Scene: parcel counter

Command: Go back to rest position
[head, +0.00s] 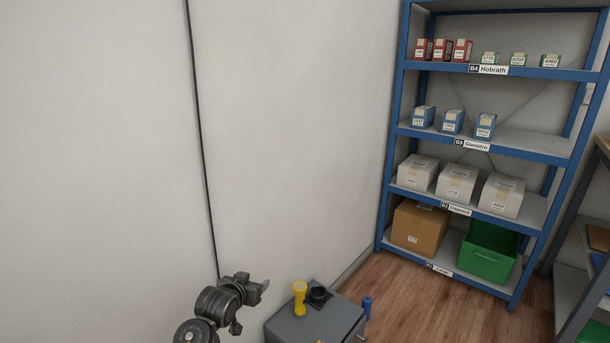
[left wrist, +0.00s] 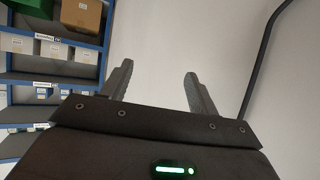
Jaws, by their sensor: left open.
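My left arm comes in at the bottom of the head view, with its left gripper (head: 258,288) raised to the left of a grey cabinet. In the left wrist view the left gripper (left wrist: 158,82) shows two dark fingers well apart, with only the pale wall between them. It holds nothing. My right gripper is in neither view.
The grey cabinet (head: 290,330) carries a yellow hourglass-shaped object (head: 300,297) and a black holder (head: 319,295). A blue object (head: 366,305) is beside it. A blue shelf rack (head: 535,140) with boxes and a green crate (head: 487,262) stands right. Wooden floor (head: 405,300) between is clear.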

